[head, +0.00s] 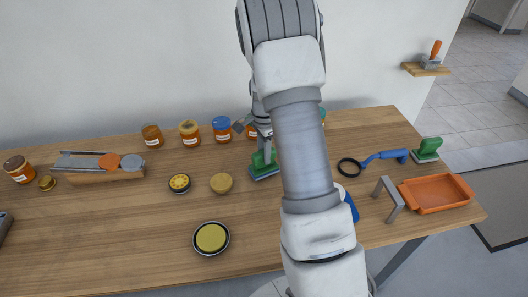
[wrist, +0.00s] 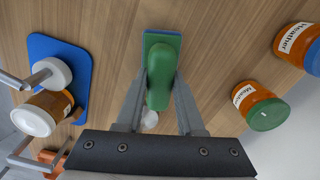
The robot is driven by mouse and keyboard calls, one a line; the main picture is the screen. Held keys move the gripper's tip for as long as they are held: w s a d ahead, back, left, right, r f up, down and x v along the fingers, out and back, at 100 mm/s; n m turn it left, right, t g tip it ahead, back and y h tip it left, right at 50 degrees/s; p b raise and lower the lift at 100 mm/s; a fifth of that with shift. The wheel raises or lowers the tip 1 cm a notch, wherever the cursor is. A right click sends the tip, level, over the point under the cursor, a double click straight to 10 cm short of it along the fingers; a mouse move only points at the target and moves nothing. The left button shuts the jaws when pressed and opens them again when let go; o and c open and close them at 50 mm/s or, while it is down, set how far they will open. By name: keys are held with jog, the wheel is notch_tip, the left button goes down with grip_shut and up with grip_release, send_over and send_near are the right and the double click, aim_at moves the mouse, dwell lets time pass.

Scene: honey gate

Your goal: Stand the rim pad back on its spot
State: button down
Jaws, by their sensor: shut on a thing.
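A green-handled pad with a blue-teal base, which I take for the rim pad (head: 264,166), is at the middle of the table. It also shows in the wrist view (wrist: 162,70), with its green handle between my two fingers. My gripper (head: 262,138) is shut on that handle from above; the fingers also show in the wrist view (wrist: 160,100). The pad looks upright, base down. I cannot tell if it touches the table. A second green-handled block (head: 427,149) stands at the table's right edge. No marked spot for the pad is clear.
Several jars, one with a blue lid (head: 221,129), stand along the back. A blue mat (wrist: 62,65) is partly behind my arm. A ring tool (head: 385,158), grey bracket (head: 388,197) and orange tray (head: 437,193) lie right. A round dish (head: 211,238) is in front.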

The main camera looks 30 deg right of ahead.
jog(key=shift+f+b, duration=0.4)
jog(key=shift+f, duration=0.35)
jog(key=shift+c, duration=2.2)
grip_release()
jog(key=shift+r, duration=0.1)
jog(key=shift+r+p, duration=2.85)
jog(key=shift+r, duration=1.1)
